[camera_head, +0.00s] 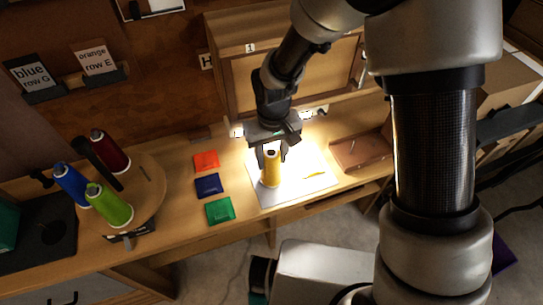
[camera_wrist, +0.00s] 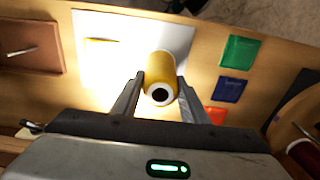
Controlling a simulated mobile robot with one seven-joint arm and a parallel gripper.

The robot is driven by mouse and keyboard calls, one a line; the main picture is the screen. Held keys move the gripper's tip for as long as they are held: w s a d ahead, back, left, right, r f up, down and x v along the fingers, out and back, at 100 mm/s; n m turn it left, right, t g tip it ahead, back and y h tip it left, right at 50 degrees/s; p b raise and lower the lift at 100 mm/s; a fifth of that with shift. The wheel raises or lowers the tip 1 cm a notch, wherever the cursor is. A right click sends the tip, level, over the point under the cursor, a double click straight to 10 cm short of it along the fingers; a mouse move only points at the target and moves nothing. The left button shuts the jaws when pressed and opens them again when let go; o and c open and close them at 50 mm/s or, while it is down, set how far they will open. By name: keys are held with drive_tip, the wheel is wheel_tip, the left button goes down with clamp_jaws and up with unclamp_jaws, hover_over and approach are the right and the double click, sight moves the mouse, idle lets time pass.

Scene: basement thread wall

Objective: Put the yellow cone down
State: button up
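The yellow cone (camera_head: 271,170) is upright over the left part of a brightly lit white sheet (camera_head: 318,184) on the bench. My gripper (camera_head: 273,158) reaches down from above with a finger on either side of the cone. In the wrist view, the yellow cone (camera_wrist: 160,67) lies between the two fingertips (camera_wrist: 161,78), its open top end facing the camera. The fingers appear to press against its sides. I cannot tell whether its base touches the sheet.
Orange (camera_head: 206,161), blue (camera_head: 208,185) and green (camera_head: 219,210) squares lie left of the sheet. A round wooden stand (camera_head: 148,196) with blue, green and dark red cones is farther left. A brown tray (camera_head: 360,152) lies right. A wooden cabinet (camera_head: 238,85) stands behind.

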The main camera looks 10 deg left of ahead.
drive_tip(key=o, duration=0.3)
wheel_tip(320, 180, up, 12)
drive_tip(key=p, duration=0.1)
drive_tip(key=s+d+r+m+t, duration=0.2)
drive_tip(key=d+r+m+t, duration=0.1)
drive_tip(key=d+r, duration=0.95)
drive_tip(key=s+d+r+m, duration=0.1)
drive_tip(key=s+d, duration=0.2)
drive_tip(key=s+d+r+m+t, duration=0.1)
drive_tip(key=s+d+r, duration=0.1)
drive_tip(key=s+d, duration=0.1)
drive_tip(key=s+d+r+m+t, duration=0.1)
drive_tip(key=s+d+r, duration=0.1)
drive_tip(key=d, duration=0.3)
drive_tip(key=shift+s+d, duration=0.15)
drive_tip(key=shift+s, duration=0.7)
